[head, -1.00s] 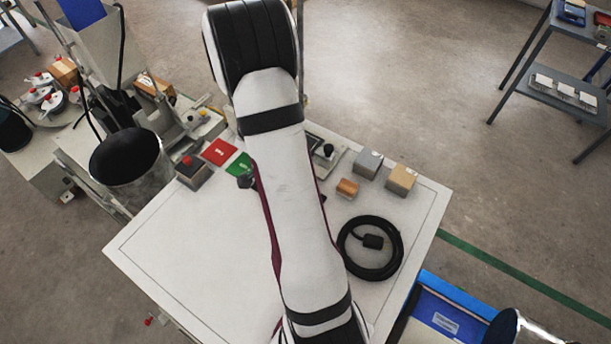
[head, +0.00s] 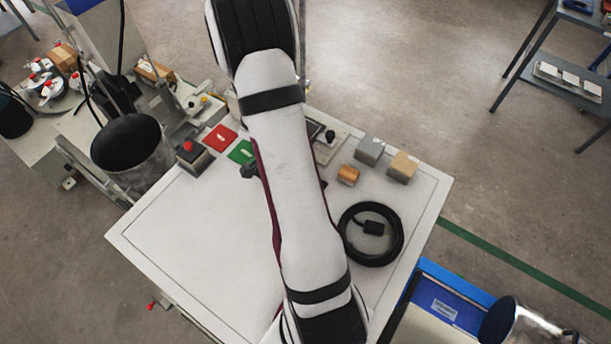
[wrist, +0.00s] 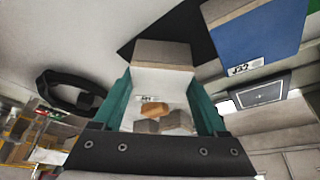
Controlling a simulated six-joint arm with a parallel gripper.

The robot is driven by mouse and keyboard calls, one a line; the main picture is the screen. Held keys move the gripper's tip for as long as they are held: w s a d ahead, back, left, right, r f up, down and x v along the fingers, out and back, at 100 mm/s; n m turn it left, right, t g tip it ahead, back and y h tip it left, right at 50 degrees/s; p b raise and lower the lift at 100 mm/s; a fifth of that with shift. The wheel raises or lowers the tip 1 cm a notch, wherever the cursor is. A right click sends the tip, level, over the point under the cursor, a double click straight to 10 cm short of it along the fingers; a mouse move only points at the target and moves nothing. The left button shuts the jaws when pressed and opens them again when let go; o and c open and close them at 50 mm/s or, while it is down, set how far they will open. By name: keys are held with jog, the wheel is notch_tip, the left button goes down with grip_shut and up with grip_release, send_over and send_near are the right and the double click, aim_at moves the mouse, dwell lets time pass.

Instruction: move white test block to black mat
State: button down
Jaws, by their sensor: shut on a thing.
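In the wrist view my gripper (wrist: 162,78) has its teal fingers shut on a pale block, taken as the white test block (wrist: 165,54). The block shows a grey-beige face above and a whiter face between the fingers. A black flat area, likely the black mat (wrist: 205,42), lies behind the block and is partly covered by it. I cannot tell whether the block touches it. In the head view my arm hides the gripper, the held block and the middle of the table.
On the white table (head: 190,255) are a coiled black cable (head: 400,240), an orange block (head: 347,175), a grey block (head: 369,150), a tan block (head: 402,167), red (head: 219,138) and green (head: 241,153) plates, and a red-button box (head: 193,158). The front left is clear. A blue labelled object (wrist: 262,38) is close beside my gripper.

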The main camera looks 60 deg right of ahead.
jog(key=shift+f, duration=0.2)
grip_release()
dwell(0.3)
jog(key=shift+r, duration=3)
jog(key=a+r+n+t, duration=0.1)
jog(key=a+r+n, duration=0.65)
jog(key=a, duration=0.25)
jog(key=s+a+r+n+t+y, duration=0.1)
jog(key=s+a+r+n+y, duration=0.1)
jog(key=a+n, duration=0.4)
jog(key=s+a+r+n+y, duration=0.3)
jog(key=s+a+r+n, duration=0.2)
jog(key=a, duration=0.8)
jog(key=shift+a+n+t, duration=0.25)
jog(key=shift+n+t, duration=0.15)
jog(key=shift+n, duration=0.75)
